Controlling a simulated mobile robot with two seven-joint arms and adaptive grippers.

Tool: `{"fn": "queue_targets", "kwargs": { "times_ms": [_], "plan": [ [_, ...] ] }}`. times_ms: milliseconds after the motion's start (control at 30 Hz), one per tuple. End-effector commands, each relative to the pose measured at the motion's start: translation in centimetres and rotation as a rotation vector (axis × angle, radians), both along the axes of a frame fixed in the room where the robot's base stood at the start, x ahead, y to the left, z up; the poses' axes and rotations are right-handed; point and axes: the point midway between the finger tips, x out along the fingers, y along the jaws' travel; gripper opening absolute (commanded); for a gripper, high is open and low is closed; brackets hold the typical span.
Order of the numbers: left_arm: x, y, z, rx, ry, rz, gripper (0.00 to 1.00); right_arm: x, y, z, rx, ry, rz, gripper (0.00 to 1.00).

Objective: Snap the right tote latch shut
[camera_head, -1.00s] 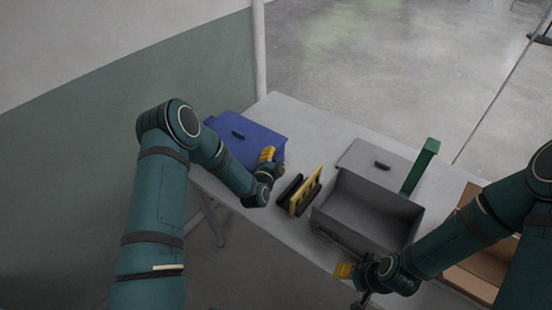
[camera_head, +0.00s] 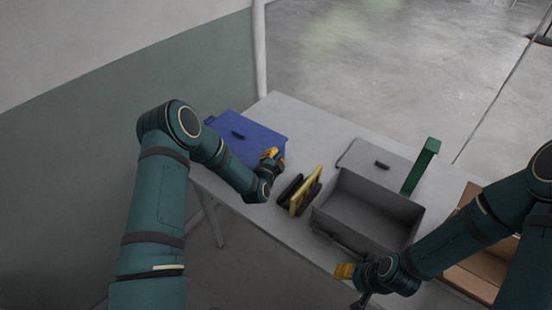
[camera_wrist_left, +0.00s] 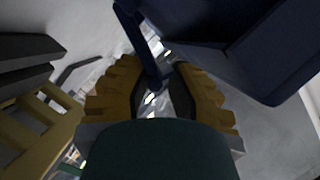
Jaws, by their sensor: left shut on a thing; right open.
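A blue tote (camera_head: 249,135) stands at the back left of the table, with its lid on. In the left wrist view, the tote's dark blue wall (camera_wrist_left: 265,75) fills the upper right. A narrow dark blue latch (camera_wrist_left: 143,42) hangs beside it, angled out from the wall. My left gripper (camera_head: 270,155) is at the tote's right side. In the left wrist view its yellow fingers (camera_wrist_left: 162,92) are closed around the latch's lower end. My right gripper (camera_head: 346,271) is open and empty at the table's front edge, away from the tote.
A yellow and black object (camera_head: 306,190) stands close to the right of my left gripper. Beyond it are an open grey bin (camera_head: 365,214), a grey lid (camera_head: 372,158), a green upright piece (camera_head: 421,166) and a brown box (camera_head: 466,280).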

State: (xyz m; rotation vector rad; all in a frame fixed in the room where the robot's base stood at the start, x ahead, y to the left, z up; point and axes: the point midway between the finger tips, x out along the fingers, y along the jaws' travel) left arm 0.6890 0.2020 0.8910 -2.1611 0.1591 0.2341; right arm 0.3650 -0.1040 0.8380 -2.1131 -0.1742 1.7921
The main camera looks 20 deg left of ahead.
Motion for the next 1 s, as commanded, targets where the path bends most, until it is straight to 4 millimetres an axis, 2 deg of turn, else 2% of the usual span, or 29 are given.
{"fn": "queue_targets", "kwargs": {
  "times_ms": [333, 500, 800, 833, 900, 1000],
  "plan": [
    [0.5, 1.3, 0.0, -0.245, 0.090, -0.004, 0.00, -0.7, 0.2, -3.3, 0.002, 0.016, 0.011, 0.53],
    [0.5, 1.6, 0.1, -0.302, 0.113, -0.004, 0.00, -0.9, 0.2, -3.7, 0.003, 0.022, 0.016, 0.53],
    [0.5, 1.5, 0.2, -0.306, 0.117, -0.004, 0.00, -0.9, 0.2, -3.6, 0.003, 0.022, 0.016, 0.53],
    [0.5, 1.5, 0.2, -0.306, 0.117, -0.004, 0.31, -0.9, 0.2, -3.6, 0.003, 0.022, 0.016, 0.53],
    [0.5, 1.5, 0.2, -0.306, 0.116, -0.004, 0.54, -0.9, 0.2, -3.6, 0.003, 0.021, 0.015, 0.53],
    [0.5, 1.6, 0.3, -0.305, 0.115, -0.003, 0.54, -0.9, 0.2, -3.6, 0.003, 0.021, 0.015, 0.53]
  ]
}}
